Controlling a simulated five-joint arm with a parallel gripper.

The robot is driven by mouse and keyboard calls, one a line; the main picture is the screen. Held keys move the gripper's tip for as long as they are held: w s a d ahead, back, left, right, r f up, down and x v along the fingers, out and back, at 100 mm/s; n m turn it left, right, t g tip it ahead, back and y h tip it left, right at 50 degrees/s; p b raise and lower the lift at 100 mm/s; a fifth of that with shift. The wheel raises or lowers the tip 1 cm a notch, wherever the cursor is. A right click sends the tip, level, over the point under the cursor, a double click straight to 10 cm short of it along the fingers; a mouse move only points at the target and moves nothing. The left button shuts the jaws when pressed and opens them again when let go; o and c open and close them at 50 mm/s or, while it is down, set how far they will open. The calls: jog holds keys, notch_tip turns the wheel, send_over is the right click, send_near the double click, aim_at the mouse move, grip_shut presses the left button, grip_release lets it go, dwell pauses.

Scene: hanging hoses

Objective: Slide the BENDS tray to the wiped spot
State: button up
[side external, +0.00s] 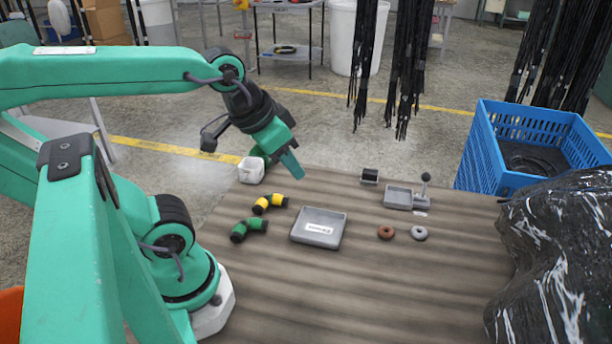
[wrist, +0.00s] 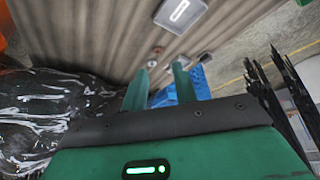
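The grey BENDS tray (side external: 335,238) lies flat on the wooden table (side external: 370,290), right of the green and yellow bends. Its white label is too small to read. The tray also shows at the top of the wrist view (wrist: 170,22). My gripper (side external: 280,163) is in the air above the far left part of the table, behind the tray and apart from it. In the wrist view my gripper (wrist: 158,76) has its two green fingers spread with nothing between them. I cannot make out a distinct wiped spot on the table.
A green bend (side external: 250,229) and a yellow-and-black bend (side external: 270,203) lie left of the tray. A white cup (side external: 250,172) is behind them. Brown (side external: 385,232) and grey (side external: 419,233) rings lie right. A blue crate (side external: 480,150) and black plastic (side external: 560,250) border the right side.

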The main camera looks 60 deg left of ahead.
jog(key=shift+w+n, duration=0.5)
jog(key=shift+w, duration=0.55)
jog(key=n+g, duration=0.6)
jog(key=n, duration=0.2)
send_over(342, 229)
jog(key=shift+f, duration=8.25)
jog(key=shift+f, duration=0.1)
jog(key=shift+f, duration=3.8)
jog(key=shift+c, duration=0.4)
grip_shut()
